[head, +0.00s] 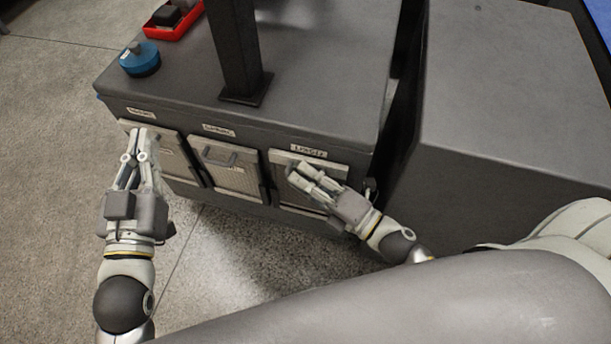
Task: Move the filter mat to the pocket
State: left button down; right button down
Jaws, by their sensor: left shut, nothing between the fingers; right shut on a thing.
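Three pale panels, each under a small label, sit side by side in the front of the grey machine base. The middle panel (233,177) has a dark handle (219,158) and a fine grille. My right gripper (300,176) is at the upper part of the right panel (336,170), shut on a part of it that its fingers hide. I cannot tell which piece is the filter mat or which opening is the pocket. My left gripper (142,146) is shut and empty, in front of the left panel (175,158), partly covering it.
A dark column (236,50) stands on the machine base top (310,80). A blue round object (140,63) and a red tray (180,22) with dark items are at its left. A grey cabinet (515,100) stands to the right. The floor (215,265) in front is clear.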

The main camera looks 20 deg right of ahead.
jog(key=shift+f+b, duration=0.5)
jog(key=shift+f, duration=0.1)
pick_arm(q)
notch_tip(320, 180, up, 6)
jog(key=s+t+h, duration=0.1)
jog(key=t, duration=0.2)
jog(key=shift+s+d+t, duration=0.25)
jog(key=shift+s+t, duration=0.05)
jog(key=shift+t, duration=0.1)
pick_arm(e)
jog(key=shift+f, duration=0.2)
pick_arm(q)
jog(key=shift+f, duration=0.1)
pick_arm(e)
jog(key=c, duration=1.4)
grip_release()
pick_arm(q)
jog(key=shift+f, duration=0.1)
pick_arm(e)
jog(key=shift+f, duration=0.1)
